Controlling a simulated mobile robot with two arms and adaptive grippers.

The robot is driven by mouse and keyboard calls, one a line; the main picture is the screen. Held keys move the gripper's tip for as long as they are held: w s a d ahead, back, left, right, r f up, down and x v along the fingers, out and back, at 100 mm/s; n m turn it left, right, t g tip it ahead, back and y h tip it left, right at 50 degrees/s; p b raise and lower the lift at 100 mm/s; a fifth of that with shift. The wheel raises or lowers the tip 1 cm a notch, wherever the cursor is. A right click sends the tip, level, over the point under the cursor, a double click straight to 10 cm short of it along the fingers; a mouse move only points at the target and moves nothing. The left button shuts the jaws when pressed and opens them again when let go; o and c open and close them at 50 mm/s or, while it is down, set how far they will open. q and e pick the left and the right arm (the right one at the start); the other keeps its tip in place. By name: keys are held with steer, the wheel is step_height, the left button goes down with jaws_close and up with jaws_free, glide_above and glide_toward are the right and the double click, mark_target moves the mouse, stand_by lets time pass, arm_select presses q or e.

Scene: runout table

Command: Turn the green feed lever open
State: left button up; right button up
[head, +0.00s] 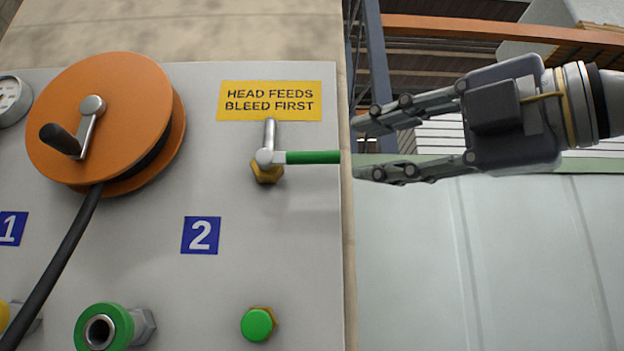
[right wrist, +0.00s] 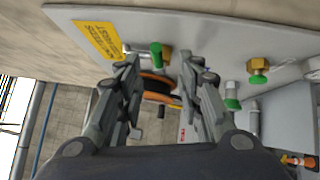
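The green feed lever (head: 313,157) sticks out sideways to the right from a brass valve (head: 267,173) on the grey panel, below the yellow sign. My right gripper (head: 361,149) comes in from the right, its two fingers apart above and below the lever's line. The fingertips are just right of the green grip's end, and nothing is between them. In the right wrist view the green grip (right wrist: 156,54) shows beyond and between the open fingertips (right wrist: 160,62). I cannot tell whether anything touches. My left gripper is not in view.
An orange hose reel (head: 105,115) with a crank and black hose is left of the valve. A yellow sign (head: 270,101), a blue "2" label (head: 200,235), a green coupling (head: 103,327) and a green button-like cap (head: 257,324) are on the panel (head: 225,285).

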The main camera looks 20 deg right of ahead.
mark_target(325, 157)
steer(key=p+x, duration=0.4)
steer(key=x, duration=0.6)
steer(key=shift+s+a+r, duration=0.15)
steer(key=shift+a, duration=0.05)
steer(key=shift+s, duration=0.15)
steer(key=shift+c, duration=0.3)
jaws_close()
